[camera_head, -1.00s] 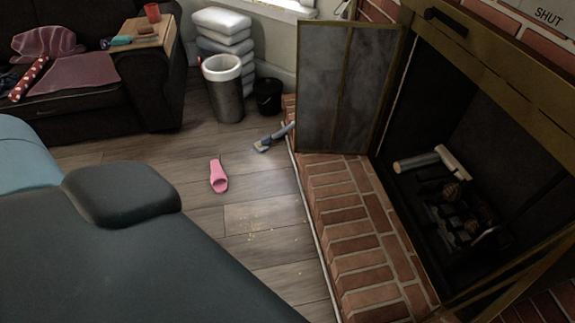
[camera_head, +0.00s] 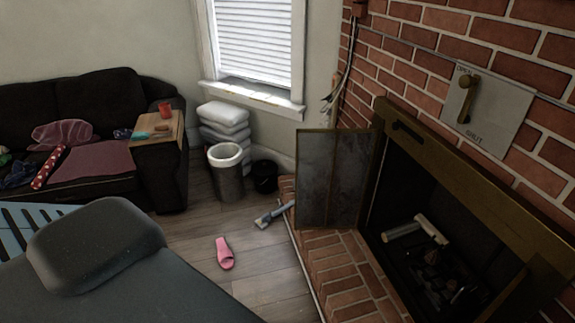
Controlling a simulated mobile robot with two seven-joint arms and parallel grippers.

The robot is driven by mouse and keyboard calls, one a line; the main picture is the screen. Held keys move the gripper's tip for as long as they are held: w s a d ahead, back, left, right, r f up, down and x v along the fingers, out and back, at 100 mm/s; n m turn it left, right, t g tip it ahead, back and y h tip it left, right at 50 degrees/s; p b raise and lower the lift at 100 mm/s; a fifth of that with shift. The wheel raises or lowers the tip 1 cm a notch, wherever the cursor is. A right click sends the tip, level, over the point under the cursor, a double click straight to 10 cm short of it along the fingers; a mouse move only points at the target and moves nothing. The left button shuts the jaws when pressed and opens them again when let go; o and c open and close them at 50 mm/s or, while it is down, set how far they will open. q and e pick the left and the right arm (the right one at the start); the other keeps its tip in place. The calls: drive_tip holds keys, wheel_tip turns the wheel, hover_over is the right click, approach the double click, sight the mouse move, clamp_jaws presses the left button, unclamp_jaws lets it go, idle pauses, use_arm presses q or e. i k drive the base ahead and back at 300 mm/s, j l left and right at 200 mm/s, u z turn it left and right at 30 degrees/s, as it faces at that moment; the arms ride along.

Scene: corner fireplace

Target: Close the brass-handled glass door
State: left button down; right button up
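The brass-framed glass door (camera_head: 335,180) stands open at the left side of the fireplace opening, over the brick hearth (camera_head: 345,275). Its panes look grey and smoky. I cannot make out its handle. The fireplace (camera_head: 430,225) is dark inside, with logs (camera_head: 425,230) and a grate, under a brass frame (camera_head: 470,175) with a small black handle at its upper left. Neither of my grippers shows in the head view.
A metal plate with a lever (camera_head: 488,110) is on the brick wall. A blue-grey brush-like tool (camera_head: 273,214) and a pink slipper (camera_head: 224,252) lie on the wood floor. A bin (camera_head: 226,172), black bucket (camera_head: 265,176) and dark sofa (camera_head: 85,150) stand behind.

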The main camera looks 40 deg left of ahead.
sight(315, 153)
drive_tip(key=i+j, duration=0.1)
drive_tip(key=j, duration=0.4)
drive_tip(key=i+j, duration=0.1)
drive_tip(key=j, duration=0.95)
drive_tip(key=i+j, duration=0.7)
drive_tip(key=i, duration=0.15)
drive_tip(key=z, duration=0.05)
